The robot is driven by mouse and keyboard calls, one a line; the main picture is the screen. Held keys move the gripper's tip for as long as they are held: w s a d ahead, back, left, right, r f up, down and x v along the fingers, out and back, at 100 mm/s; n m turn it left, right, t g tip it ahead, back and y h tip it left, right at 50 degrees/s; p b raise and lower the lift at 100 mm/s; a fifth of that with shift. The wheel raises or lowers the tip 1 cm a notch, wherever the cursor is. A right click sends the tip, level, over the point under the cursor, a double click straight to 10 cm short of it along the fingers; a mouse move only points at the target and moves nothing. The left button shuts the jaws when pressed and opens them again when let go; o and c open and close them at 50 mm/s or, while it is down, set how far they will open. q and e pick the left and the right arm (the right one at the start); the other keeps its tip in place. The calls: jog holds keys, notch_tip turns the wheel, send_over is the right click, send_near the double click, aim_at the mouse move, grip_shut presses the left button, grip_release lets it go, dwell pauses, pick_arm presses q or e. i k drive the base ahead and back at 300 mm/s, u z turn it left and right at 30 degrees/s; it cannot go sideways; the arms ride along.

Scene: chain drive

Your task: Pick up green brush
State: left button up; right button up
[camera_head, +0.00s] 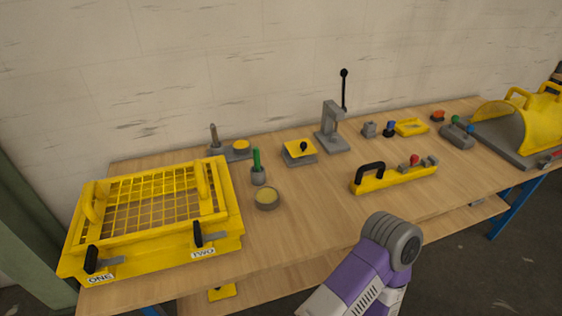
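The green brush (257,160) stands upright in a small grey cup (258,177) on the wooden table, left of the middle. Only its green handle shows above the cup; the lower end is hidden inside. A purple and grey part of my own arm shows at the lower middle, in front of the table edge and apart from the brush. Neither of my grippers shows in this view.
A round grey tin (267,199) stands just in front of the cup. A yellow mesh box (152,215) fills the table's left end. A lever press (333,130) and a yellow handled bar (395,176) are to the right. The table's front middle is bare.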

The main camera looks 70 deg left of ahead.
aim_at(255, 150)
jog(key=u, duration=3.45)
